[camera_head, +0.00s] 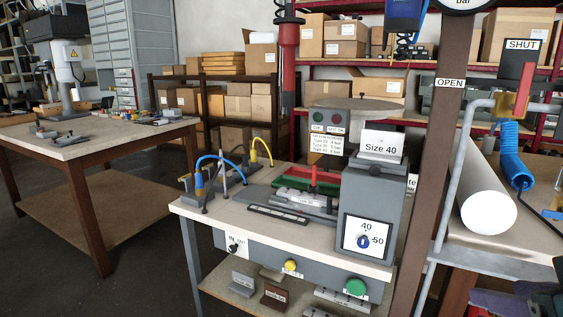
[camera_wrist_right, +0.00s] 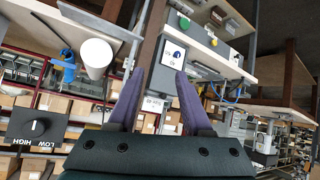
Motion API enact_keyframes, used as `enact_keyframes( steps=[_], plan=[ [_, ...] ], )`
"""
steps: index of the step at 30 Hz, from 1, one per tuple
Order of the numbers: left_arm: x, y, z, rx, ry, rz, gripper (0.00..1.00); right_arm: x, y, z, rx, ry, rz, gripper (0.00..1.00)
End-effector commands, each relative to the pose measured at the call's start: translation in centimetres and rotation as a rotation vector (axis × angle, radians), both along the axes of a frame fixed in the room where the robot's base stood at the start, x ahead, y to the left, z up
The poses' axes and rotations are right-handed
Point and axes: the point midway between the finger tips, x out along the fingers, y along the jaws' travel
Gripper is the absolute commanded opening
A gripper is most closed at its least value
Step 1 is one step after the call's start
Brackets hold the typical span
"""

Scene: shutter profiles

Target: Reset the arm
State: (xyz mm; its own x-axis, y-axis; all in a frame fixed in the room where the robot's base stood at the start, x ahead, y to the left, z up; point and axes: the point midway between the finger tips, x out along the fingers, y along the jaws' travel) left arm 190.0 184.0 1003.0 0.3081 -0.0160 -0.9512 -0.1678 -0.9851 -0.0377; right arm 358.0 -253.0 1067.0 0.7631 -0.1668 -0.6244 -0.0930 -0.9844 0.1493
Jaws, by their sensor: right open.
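My right gripper (camera_head: 490,301) shows partly at the bottom right corner of the head view, low and to the right of the workbench (camera_head: 330,256). In the right wrist view its two purple fingers (camera_wrist_right: 160,75) stand apart with nothing held between them. That view is upside down. The grey machine box (camera_wrist_right: 178,52) with its dial shows beyond the fingers, apart from them. My left gripper is in neither view.
A brown post (camera_head: 437,150) stands right of the workbench. A white cylinder (camera_head: 488,198) and a coiled blue hose (camera_head: 513,157) are at the right. The grey machine (camera_head: 372,205) labelled "Size 40" stands on the bench. Another table (camera_head: 90,145) is at the left, with open floor between.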

Motion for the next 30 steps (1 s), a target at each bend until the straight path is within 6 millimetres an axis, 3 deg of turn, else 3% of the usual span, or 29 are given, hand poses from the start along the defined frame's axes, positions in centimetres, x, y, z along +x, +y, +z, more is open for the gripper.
enact_keyframes(
  steps=[1,6,8,9,17,30],
  plan=[
    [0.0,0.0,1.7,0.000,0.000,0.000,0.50,-3.1,1.5,-0.2,0.016,0.113,0.040,0.50],
    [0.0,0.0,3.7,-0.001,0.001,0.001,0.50,-12.8,5.7,-2.0,0.072,0.450,0.157,0.50],
    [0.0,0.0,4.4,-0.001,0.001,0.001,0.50,-16.2,6.8,-1.9,0.090,0.557,0.196,0.50],
    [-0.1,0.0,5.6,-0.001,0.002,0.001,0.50,-17.6,7.3,-0.8,0.095,0.600,0.212,0.50],
    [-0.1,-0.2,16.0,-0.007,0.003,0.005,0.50,-16.9,7.0,9.6,0.093,0.583,0.202,0.50],
    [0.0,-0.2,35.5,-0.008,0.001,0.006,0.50,-16.8,7.0,29.1,0.093,0.581,0.200,0.50]
  ],
)
